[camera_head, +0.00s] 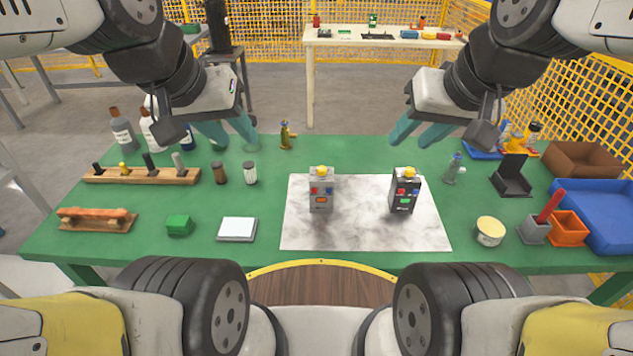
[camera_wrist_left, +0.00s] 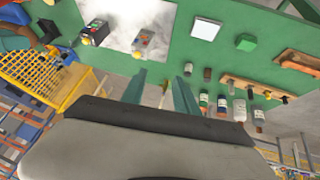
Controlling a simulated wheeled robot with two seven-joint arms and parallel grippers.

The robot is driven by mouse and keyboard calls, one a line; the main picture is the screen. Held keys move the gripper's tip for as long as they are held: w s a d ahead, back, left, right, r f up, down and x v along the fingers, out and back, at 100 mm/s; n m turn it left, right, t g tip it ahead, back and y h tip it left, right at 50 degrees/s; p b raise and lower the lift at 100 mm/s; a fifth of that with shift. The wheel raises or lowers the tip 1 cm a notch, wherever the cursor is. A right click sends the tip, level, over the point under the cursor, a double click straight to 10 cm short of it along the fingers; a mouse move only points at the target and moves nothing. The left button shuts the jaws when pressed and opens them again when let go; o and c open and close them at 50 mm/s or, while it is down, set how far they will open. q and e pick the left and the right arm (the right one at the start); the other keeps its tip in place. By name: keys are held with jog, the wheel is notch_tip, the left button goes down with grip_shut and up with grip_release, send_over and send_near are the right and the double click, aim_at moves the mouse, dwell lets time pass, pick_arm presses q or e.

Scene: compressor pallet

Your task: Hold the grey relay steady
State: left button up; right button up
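A grey relay (camera_head: 321,190) with a yellow top and coloured buttons stands upright on the marbled mat (camera_head: 362,236), left of its middle. It also shows in the left wrist view (camera_wrist_left: 143,43). A darker, black-sided relay (camera_head: 404,192) stands to its right on the same mat, also in the left wrist view (camera_wrist_left: 95,33). My left gripper (camera_head: 232,136) is open and empty above the table's far side, left of and behind the grey relay. My right gripper (camera_head: 416,138) is open and empty above the far side, behind the dark relay. Neither gripper touches a relay.
On the left stand a wooden peg rack (camera_head: 140,176), bottles (camera_head: 122,132), a green block (camera_head: 179,225) and a white pad (camera_head: 237,229). On the right are a round tin (camera_head: 489,231), an orange bin (camera_head: 568,228) and a blue tray (camera_head: 598,212). The mat between the relays is clear.

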pick_arm(q)
jog(key=shift+s, duration=0.35)
pick_arm(e)
jog(key=shift+s, duration=0.35)
pick_arm(q)
jog(key=o, duration=0.5)
jog(key=shift+o, duration=1.4)
jog(key=shift+w+f, duration=0.2)
jog(key=shift+w, duration=0.05)
jog(key=w+d+f+n+g+h, duration=0.2)
jog(key=w+f+n+g+h, duration=0.2)
jog(key=w+f+n, duration=0.5)
jog(key=w+d+f+n+g+h, duration=0.2)
jog(key=w+f+n+g+h, duration=0.25)
jog(key=w+f, duration=0.5)
jog(key=n+t+h, duration=0.2)
jog(key=n+h, duration=0.2)
jog(key=n, duration=0.1)
send_near(317, 197)
jog(key=w+f, duration=0.2)
jog(key=shift+w+f, duration=0.2)
jog(key=shift+w, duration=0.2)
jog(key=shift+w+d+f, duration=0.1)
jog(key=shift+d+f, duration=0.2)
jog(key=shift+f, duration=0.05)
jog(key=shift+x, duration=4.7)
